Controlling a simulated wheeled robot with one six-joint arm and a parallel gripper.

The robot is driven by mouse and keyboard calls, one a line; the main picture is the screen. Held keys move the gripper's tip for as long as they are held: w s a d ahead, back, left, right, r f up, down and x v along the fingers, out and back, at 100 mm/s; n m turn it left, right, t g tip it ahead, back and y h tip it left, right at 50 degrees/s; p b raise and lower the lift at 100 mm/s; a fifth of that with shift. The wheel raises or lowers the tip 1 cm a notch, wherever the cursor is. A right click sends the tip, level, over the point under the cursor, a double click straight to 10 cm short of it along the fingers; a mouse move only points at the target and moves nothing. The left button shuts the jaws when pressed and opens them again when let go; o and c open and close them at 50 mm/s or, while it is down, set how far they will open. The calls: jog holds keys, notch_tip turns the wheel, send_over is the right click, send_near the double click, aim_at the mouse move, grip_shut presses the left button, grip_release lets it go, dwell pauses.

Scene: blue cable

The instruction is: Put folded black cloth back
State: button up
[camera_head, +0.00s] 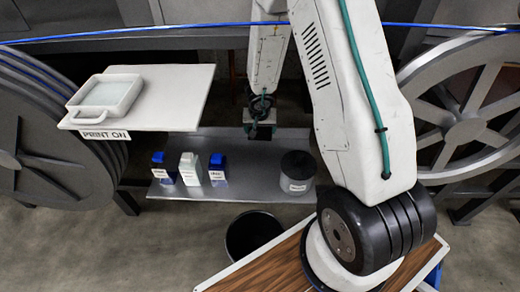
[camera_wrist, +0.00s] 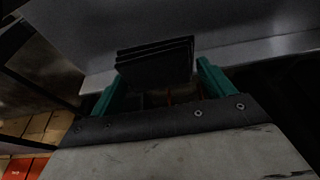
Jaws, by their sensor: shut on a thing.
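The folded black cloth (camera_wrist: 155,62) shows in the wrist view as a dark stack of layers between the teal fingers of my gripper (camera_wrist: 158,80). My gripper is shut on it. In the head view my gripper (camera_head: 262,127) hangs above the back part of the grey metal shelf (camera_head: 235,196). A dark patch under the fingers there is probably the cloth, but it is small and dim. I cannot tell whether the cloth touches the shelf.
Two blue bottles (camera_head: 217,172), a white bottle (camera_head: 189,168) and a dark round tub (camera_head: 298,168) stand on the shelf. A white tray (camera_head: 128,105) sits on a white board at left. A black bin (camera_head: 234,240) stands below. A blue cable (camera_head: 150,28) spans the top.

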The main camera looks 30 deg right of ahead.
aim_at(260, 136)
jog(key=shift+f, duration=4.75)
jog(key=o, duration=0.8)
jog(key=v, duration=1.2)
jog(key=shift+d, duration=0.1)
